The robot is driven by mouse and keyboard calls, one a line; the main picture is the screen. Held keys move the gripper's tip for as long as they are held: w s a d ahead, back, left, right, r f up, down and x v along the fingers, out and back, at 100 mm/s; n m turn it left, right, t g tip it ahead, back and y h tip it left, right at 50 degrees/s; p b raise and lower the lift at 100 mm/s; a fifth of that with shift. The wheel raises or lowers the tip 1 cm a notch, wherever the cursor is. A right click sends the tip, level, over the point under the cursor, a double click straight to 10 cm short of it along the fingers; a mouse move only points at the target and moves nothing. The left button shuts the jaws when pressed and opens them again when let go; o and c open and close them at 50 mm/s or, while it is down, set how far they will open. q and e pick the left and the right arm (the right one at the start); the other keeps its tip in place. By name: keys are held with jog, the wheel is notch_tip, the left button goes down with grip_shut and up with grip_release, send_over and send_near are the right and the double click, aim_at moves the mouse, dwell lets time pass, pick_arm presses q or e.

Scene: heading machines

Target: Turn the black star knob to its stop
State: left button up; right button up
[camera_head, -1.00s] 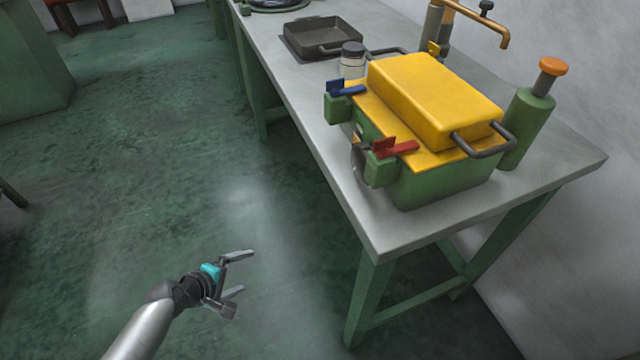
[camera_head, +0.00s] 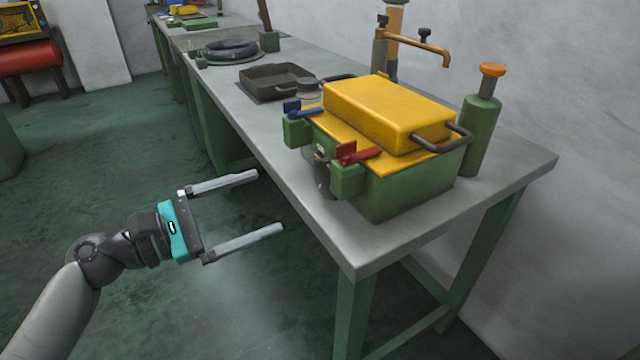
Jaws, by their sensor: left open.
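A green machine (camera_head: 410,192) with a yellow lid (camera_head: 385,108) stands on the grey workbench. A dark, rounded part (camera_head: 322,178) shows on its front, between the blue lever (camera_head: 303,112) and the red lever (camera_head: 360,154). It may be the black star knob, but its star shape cannot be made out, and the red lever's green block partly hides it. My left gripper (camera_head: 268,202) is open and empty. It is left of the bench edge, apart from the machine, with its fingers pointing right towards the machine's front. My right gripper is not in view.
The workbench (camera_head: 370,238) has its near corner in front of the machine. A dark tray (camera_head: 272,82), a jar (camera_head: 308,92), a green cylinder with an orange cap (camera_head: 483,120) and a brass tap (camera_head: 420,48) stand around the machine.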

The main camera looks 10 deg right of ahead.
aim_at(324, 180)
pick_arm(q)
jog(key=b+x, duration=0.1)
jog(key=x, duration=0.9)
jog(key=shift+w+d+f+b, duration=0.1)
jog(key=shift+d+b, duration=0.05)
jog(key=shift+b, duration=0.25)
jog(key=shift+x, duration=0.8)
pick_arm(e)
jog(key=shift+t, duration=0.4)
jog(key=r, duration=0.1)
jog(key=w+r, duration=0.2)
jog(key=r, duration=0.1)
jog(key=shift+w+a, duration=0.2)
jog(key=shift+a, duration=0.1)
pick_arm(q)
jog(key=c, duration=1.1)
